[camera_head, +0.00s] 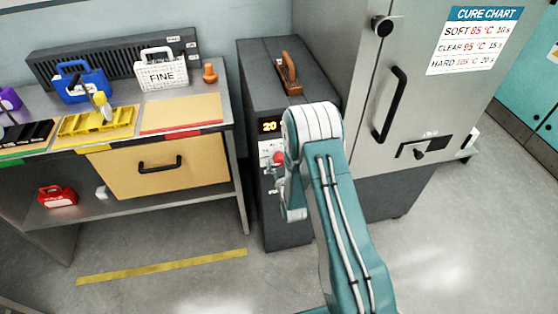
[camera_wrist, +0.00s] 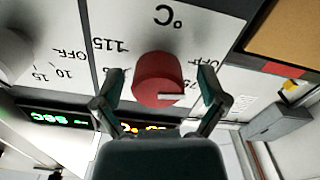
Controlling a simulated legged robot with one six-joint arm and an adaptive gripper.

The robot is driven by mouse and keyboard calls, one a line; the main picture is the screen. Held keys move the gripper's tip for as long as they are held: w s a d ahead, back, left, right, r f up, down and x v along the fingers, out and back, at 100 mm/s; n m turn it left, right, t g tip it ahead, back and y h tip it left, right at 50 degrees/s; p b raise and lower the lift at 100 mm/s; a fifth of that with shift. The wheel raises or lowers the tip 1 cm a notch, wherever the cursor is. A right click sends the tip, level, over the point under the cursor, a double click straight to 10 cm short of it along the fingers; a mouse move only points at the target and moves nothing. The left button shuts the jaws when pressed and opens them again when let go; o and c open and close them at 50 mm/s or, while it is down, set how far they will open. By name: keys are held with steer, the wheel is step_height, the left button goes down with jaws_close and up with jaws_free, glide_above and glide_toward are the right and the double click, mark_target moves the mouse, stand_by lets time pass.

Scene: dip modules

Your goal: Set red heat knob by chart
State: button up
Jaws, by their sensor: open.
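The red heat knob (camera_wrist: 158,72) sits on a white dial panel in the wrist view, with upside-down marks "115", "OFF", "75" and "°C". Its white pointer line points right, toward the "75" side. My gripper (camera_wrist: 163,76) is open, with one finger on each side of the knob; I cannot tell whether they touch it. In the head view the red knob (camera_head: 278,157) shows at the edge of my arm, on the dark cabinet (camera_head: 262,83). The cure chart (camera_head: 472,42) reads SOFT 85 °C 10 s, CLEAR 95 °C 15 s, HARD 105 °C 20 s.
A display (camera_head: 269,126) on the cabinet reads 20. A pale timer knob (camera_wrist: 14,55) and a green display (camera_wrist: 48,117) are beside the heat dial. The bench (camera_head: 232,117) stands left, the grey oven door (camera_head: 424,100) right. The floor in front is clear.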

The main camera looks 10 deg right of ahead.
steer(key=c, duration=1.1)
steer(key=shift+c, duration=0.2)
steer(key=shift+m, duration=0.4)
steer(key=m, duration=0.7)
steer(key=shift+m, duration=0.3)
steer(key=m, duration=0.3)
steer(key=shift+m, duration=2.2)
steer(key=shift+d, duration=0.1)
